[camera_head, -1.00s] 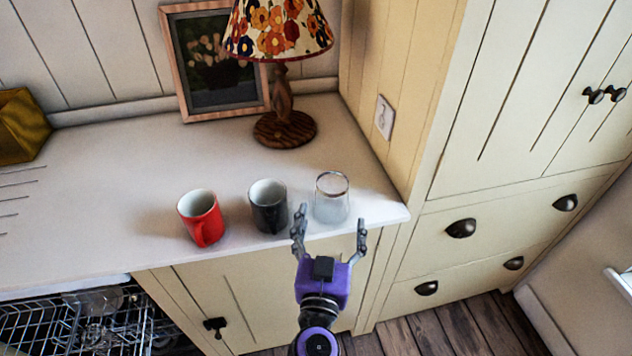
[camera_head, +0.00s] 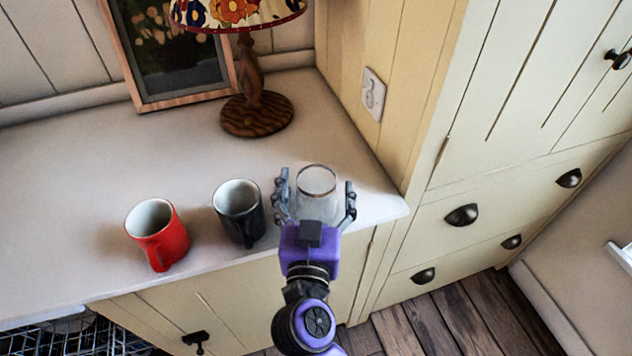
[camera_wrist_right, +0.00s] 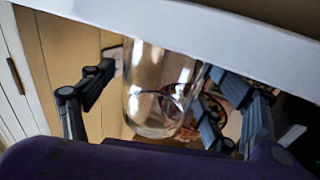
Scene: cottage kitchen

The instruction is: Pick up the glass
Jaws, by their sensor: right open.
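The clear glass (camera_head: 316,186) stands upright on the white counter near its front right corner. My right gripper (camera_head: 315,196) is open, with one finger on each side of the glass; I cannot tell whether either finger touches it. In the right wrist view the glass (camera_wrist_right: 160,90) appears between the two dark fingers of my right gripper (camera_wrist_right: 155,100), closer to the finger on the right. The lower front of the glass is hidden behind the purple gripper body in the head view. My left gripper is not in view.
A dark mug (camera_head: 238,212) stands close to the left finger, and a red mug (camera_head: 158,235) is farther left. A lamp (camera_head: 257,112) and a framed picture (camera_head: 170,60) stand behind. The cupboard wall (camera_head: 385,110) bounds the counter (camera_head: 80,190) at right.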

